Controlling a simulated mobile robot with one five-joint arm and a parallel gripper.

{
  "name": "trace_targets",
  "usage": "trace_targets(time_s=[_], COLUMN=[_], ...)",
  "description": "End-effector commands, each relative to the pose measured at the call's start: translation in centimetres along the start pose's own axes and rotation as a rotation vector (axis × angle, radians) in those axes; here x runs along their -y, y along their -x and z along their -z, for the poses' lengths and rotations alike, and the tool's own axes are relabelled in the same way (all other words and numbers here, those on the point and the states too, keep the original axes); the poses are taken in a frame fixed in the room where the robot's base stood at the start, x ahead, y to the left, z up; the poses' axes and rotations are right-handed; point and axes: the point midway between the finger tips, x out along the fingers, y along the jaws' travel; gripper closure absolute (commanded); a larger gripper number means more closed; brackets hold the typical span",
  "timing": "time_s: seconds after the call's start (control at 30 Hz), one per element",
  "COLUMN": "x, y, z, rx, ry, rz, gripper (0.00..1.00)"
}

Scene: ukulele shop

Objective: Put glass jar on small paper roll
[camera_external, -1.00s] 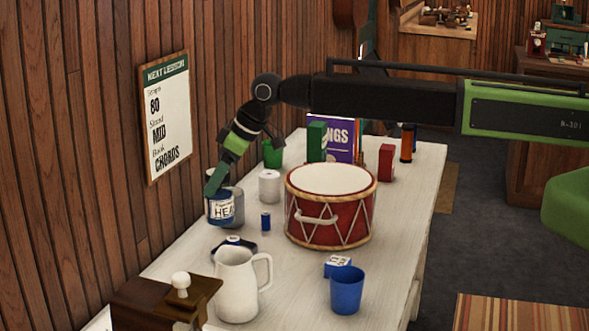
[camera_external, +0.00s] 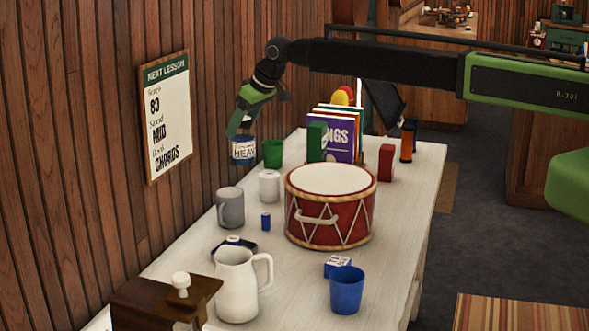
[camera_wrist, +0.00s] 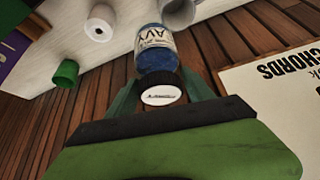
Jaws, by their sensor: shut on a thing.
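In the wrist view the jar (camera_wrist: 157,50) extends from between the fingers of my gripper (camera_wrist: 163,90), with the lid's white top facing the camera. The small paper roll (camera_external: 269,186) is white and stands upright on the table, below and to the right of the jar. It also shows in the wrist view (camera_wrist: 100,25), apart from the jar, with its top bare.
A red drum (camera_external: 330,215) is close on the right. A blue spool (camera_external: 266,221) is nearby. The wooden wall (camera_external: 100,110) borders the table's left side.

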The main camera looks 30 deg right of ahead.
Motion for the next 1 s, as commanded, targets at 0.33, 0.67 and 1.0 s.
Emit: trace_targets(time_s=[0.33, 0.67, 1.0], x=[-12.2, -12.6, -12.6], y=[2.2, 0.1, -3.4], z=[1.2, -0.2, -2.1], rx=[-0.001, -0.001, -0.001], ry=[-0.106, -0.11, -0.11], rz=[-0.064, -0.067, -0.066], gripper=[0.96, 0.96, 0.96])
